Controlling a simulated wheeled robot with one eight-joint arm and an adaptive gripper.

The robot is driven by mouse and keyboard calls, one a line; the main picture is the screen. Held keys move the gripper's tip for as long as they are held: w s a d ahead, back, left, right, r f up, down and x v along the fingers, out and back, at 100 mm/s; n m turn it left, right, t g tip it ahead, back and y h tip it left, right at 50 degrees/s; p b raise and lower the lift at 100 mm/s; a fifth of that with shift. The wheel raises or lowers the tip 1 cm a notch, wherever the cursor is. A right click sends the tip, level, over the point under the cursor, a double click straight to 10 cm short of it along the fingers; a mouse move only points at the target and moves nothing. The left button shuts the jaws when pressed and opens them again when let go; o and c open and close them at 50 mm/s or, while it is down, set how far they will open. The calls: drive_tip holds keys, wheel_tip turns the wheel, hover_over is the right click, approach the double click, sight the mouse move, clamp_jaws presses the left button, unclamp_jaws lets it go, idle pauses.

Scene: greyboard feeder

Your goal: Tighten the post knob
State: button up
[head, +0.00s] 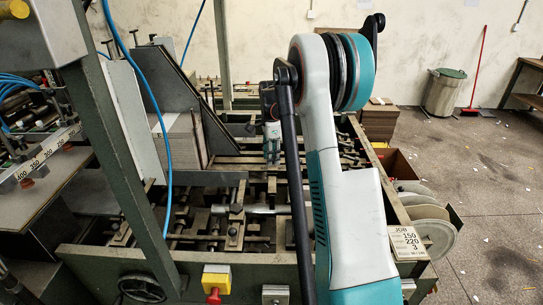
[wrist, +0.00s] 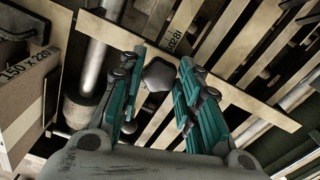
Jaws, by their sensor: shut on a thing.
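The post knob (wrist: 158,76) is a dark grey, faceted knob between the teal fingers of my gripper (wrist: 157,66) in the wrist view. The fingers stand on either side of it, shut on it. In the head view my gripper (head: 272,158) hangs finger-down over the machine bed, left of my arm. The knob cannot be made out there, and what lies under it is hidden by the gripper in the wrist view.
Pale slats, one marked 180 (wrist: 174,38), and metal bars lie around the knob. A board stack (head: 180,138) stands left of my gripper. A red knob on a yellow box (head: 216,281) is at the front. A job card (head: 407,243) sits at the right, with open floor beyond.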

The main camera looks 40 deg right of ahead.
idle(0.3)
drive_tip(key=o, duration=1)
drive_tip(key=shift+o, duration=0.2)
wheel_tip(320, 180, up, 12)
